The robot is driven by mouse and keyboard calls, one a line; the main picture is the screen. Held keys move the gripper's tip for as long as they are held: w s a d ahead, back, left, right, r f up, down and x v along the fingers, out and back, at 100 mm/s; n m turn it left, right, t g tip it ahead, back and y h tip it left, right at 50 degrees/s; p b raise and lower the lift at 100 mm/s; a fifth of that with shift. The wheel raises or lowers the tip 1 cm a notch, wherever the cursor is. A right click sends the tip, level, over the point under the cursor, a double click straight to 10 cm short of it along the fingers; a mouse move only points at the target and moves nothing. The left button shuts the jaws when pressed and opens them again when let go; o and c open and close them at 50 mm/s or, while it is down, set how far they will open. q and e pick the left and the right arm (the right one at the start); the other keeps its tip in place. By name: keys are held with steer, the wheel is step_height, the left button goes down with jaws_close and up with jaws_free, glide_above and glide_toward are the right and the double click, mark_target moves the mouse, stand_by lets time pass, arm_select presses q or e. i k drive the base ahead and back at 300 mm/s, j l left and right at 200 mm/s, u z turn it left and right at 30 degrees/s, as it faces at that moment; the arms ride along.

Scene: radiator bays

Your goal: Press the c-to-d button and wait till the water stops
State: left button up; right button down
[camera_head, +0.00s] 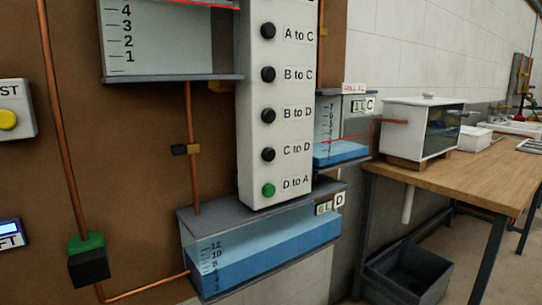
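The black C to D button (268,154) is on the white upright panel (254,195), second from the bottom, with its printed label to the right. Tank C (345,108) is right of the panel and holds blue water low in it, with a red line above the water. Tank D (263,245) is below the panel and holds blue water beside its printed scale. Whether water is flowing cannot be told from this one frame. Neither of my grippers is in view.
An upper tank (157,40) is at left. A wooden table (470,170) with a white-framed tank stands right; a dark bin (408,270) is below.

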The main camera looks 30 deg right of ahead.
mark_target(269, 154)
steer(key=i+l, duration=0.1)
steer(key=l, duration=0.6)
steer(key=i+l+u, duration=0.1)
steer(key=l, duration=1.3)
steer(key=i+u, duration=0.05)
